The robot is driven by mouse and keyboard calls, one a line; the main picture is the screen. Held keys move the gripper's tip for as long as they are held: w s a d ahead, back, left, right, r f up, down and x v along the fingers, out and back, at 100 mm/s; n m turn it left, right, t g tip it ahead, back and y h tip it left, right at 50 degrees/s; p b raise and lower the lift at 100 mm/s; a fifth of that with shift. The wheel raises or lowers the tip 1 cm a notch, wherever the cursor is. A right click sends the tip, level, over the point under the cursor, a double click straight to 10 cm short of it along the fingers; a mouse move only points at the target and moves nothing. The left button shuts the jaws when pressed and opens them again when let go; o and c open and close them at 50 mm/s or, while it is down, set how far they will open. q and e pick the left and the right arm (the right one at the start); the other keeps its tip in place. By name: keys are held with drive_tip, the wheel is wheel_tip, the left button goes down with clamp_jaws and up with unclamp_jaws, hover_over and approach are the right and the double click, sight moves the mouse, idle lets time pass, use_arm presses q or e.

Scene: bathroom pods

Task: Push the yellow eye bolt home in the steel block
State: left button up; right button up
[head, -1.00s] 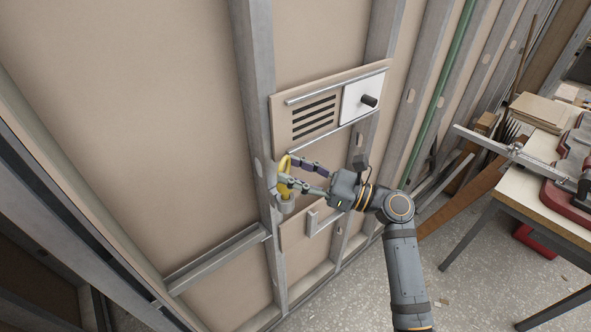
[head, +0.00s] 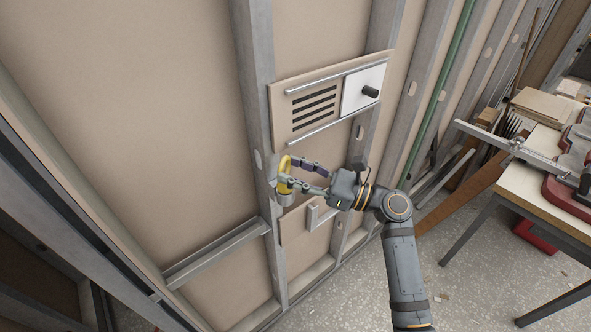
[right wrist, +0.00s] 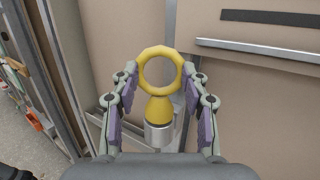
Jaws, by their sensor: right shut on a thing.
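The yellow eye bolt (head: 284,166) has a round ring on top of a tapered yellow body. My right gripper (head: 288,178) is shut on it, one finger on each side. In the right wrist view, the ring (right wrist: 160,51) stands up between the fingers (right wrist: 163,80). Below the bolt is a round grey steel piece (head: 286,200), seemingly the steel block; it also shows in the right wrist view (right wrist: 158,136). The yellow body meets its top, but I cannot tell how deep the bolt sits. My left gripper is not in view.
A metal wall stud (head: 256,95) stands close behind the bolt. A vented panel (head: 287,88) with a dark knob (head: 370,91) is above. A grey bracket (head: 318,215) is to the right. A workbench (head: 515,190) with tools stands at the far right.

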drive_tip(key=shift+f, duration=0.25)
drive_tip(key=o, duration=1.4)
drive_tip(key=shift+f, duration=0.1)
drive_tip(key=v, duration=1.2)
